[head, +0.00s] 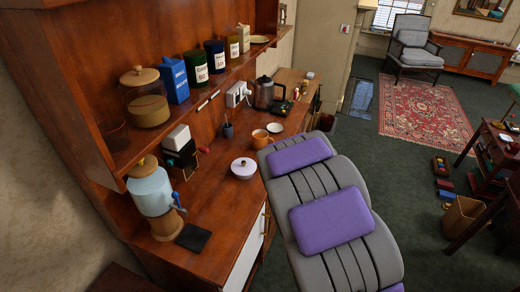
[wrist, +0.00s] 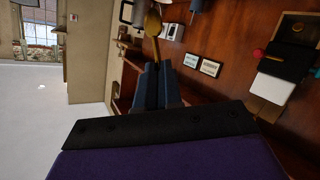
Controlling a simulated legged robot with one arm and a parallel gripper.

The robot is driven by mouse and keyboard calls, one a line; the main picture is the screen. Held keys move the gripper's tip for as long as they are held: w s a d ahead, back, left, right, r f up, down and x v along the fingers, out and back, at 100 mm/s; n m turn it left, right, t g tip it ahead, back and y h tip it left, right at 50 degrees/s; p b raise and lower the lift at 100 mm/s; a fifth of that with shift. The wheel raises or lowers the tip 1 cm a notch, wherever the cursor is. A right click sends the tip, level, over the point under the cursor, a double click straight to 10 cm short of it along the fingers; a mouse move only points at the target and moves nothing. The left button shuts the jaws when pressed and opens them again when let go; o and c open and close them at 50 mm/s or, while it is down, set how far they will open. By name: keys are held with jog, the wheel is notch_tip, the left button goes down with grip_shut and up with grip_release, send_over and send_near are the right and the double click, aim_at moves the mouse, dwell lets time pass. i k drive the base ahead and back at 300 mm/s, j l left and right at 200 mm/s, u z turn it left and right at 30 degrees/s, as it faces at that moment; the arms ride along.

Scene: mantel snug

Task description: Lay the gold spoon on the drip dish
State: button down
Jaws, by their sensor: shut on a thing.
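My gripper (wrist: 153,66) is shut on the gold spoon (wrist: 153,25), gripping its thin handle, with the round bowl pointing away from the fingers in the wrist view. The head view does not show the spoon or fingertips clearly. A small pale dish (head: 275,128) lies on the wooden counter near the kettle, and a flat black square (head: 193,237) lies by the drink dispenser (head: 153,195). I cannot tell for certain which is the drip dish. The spoon is apart from both.
The counter (head: 215,195) also holds a lidded white bowl (head: 243,168), an orange mug (head: 260,139), a dark cup (head: 228,130) and a kettle (head: 264,92). A shelf with jars and canisters (head: 174,79) overhangs its back. My purple-and-grey body hides part of the front edge.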

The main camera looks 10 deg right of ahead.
aim_at(275, 128)
jog(key=i+l+z, duration=0.1)
jog(key=i, duration=0.4)
jog(key=i+l, duration=0.3)
jog(key=i, duration=0.2)
jog(key=i+l+z, duration=0.15)
jog(key=i, duration=0.3)
